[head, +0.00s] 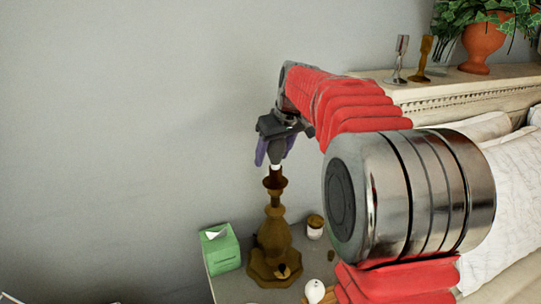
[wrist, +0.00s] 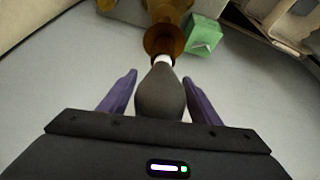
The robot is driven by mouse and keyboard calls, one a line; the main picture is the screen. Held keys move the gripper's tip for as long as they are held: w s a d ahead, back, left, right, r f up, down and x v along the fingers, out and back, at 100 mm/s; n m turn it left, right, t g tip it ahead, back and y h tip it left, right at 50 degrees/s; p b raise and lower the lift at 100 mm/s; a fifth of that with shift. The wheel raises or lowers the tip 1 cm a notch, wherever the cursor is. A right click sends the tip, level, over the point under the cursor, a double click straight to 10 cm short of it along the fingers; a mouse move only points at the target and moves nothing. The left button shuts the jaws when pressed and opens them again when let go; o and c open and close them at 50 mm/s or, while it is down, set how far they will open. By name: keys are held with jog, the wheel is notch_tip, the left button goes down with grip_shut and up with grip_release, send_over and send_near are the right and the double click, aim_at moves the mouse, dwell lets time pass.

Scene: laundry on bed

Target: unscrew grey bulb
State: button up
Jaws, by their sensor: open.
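The grey bulb (wrist: 161,93) stands upright in the socket of a brown lamp base (head: 274,235) on the bedside table. In the head view the bulb (head: 277,150) shows as a dark shape with a white collar at its lower end. My gripper (head: 274,152) is above the lamp and points down. In the wrist view its two purple fingers (wrist: 160,92) are on either side of the bulb, open, with a visible gap on each side. The lamp's brown socket cup (wrist: 165,40) shows beyond the bulb.
A green tissue box (head: 220,248) stands left of the lamp. A small jar (head: 315,227) and a white bulb-like object (head: 315,290) are to its right. The wall side at left is clear.

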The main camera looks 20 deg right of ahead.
jog(key=shift+d+m+h, duration=0.2)
jog(key=shift+m+h, duration=0.5)
jog(key=shift+m, duration=0.9)
jog(key=shift+m, duration=0.3)
jog(key=shift+d+m+h, duration=0.2)
jog(key=shift+m+h, duration=0.4)
jog(key=shift+m, duration=0.8)
jog(key=shift+s+d+m+g+h, duration=0.15)
jog(key=shift+m+g+h, duration=0.4)
jog(key=shift+m, duration=1.05)
jog(key=shift+m, duration=0.3)
jog(key=shift+s+d+m+g+h, duration=0.15)
jog(key=shift+m+g+h, duration=0.15)
jog(key=shift+m, duration=0.5)
jog(key=shift+s+d+m+g+h, duration=0.1)
jog(key=shift+m+g+h, duration=0.15)
jog(key=shift+m, duration=0.55)
